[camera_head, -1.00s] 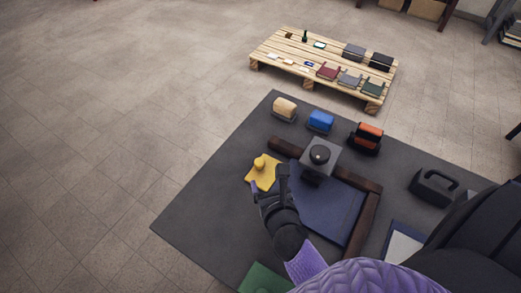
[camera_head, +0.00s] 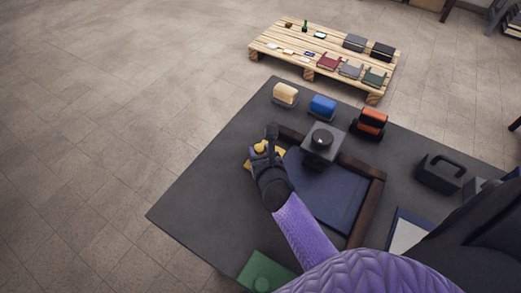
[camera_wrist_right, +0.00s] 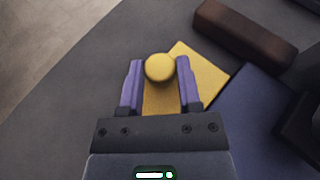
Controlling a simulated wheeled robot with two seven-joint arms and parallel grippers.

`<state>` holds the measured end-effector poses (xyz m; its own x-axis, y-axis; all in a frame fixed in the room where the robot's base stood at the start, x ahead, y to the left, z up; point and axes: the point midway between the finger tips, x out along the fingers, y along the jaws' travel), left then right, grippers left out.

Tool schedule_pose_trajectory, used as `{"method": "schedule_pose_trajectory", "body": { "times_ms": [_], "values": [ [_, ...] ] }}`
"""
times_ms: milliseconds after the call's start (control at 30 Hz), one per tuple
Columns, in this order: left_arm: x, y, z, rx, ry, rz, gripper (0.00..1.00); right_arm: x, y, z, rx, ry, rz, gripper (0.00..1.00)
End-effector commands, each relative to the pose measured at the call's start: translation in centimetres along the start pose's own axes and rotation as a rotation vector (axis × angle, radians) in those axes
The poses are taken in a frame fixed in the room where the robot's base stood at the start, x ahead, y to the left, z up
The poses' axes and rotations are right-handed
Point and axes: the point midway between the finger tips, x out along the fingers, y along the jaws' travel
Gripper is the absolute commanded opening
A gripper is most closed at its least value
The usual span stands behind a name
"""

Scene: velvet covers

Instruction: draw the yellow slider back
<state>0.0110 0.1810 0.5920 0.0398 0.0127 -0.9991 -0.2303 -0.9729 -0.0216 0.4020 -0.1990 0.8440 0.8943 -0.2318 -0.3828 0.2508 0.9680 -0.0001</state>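The yellow slider (camera_head: 249,160) is a flat plate with a round knob (camera_head: 260,147), lying on the dark table left of the blue panel. My right gripper (camera_head: 265,143) is over it and hides much of the plate in the head view. In the right wrist view, the slider's plate (camera_wrist_right: 205,75) runs under my fingers, and its knob (camera_wrist_right: 159,68) sits between the fingertips of my right gripper (camera_wrist_right: 158,72). The fingers are apart, with narrow gaps beside the knob. My left gripper is not in view.
A dark wooden frame (camera_head: 371,200) edges the blue panel (camera_head: 325,192). A grey block with a black knob (camera_head: 322,145) stands close right of my gripper. Cream (camera_head: 285,94), blue (camera_head: 322,106) and orange (camera_head: 371,121) handled blocks stand behind. The table's left part is clear.

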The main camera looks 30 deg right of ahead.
Motion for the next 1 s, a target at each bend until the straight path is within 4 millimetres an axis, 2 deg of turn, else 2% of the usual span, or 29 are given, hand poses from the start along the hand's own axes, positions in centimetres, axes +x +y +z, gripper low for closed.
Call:
{"method": "schedule_pose_trajectory", "body": {
  "times_ms": [33, 100, 133, 1000],
  "values": [
    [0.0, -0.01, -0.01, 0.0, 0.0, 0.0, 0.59, -0.01, 0.01, -0.01, 0.0, 0.0, 0.0, 0.17],
    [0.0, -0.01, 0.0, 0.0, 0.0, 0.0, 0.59, -0.01, 0.01, -0.01, 0.0, 0.0, 0.0, 0.02],
    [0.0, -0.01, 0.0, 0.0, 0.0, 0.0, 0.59, -0.01, 0.01, -0.01, 0.0, 0.0, 0.0, 0.0],
    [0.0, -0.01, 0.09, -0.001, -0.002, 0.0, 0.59, -0.02, 0.02, -0.04, 0.0, 0.001, 0.0, 0.0]
  ]
}}
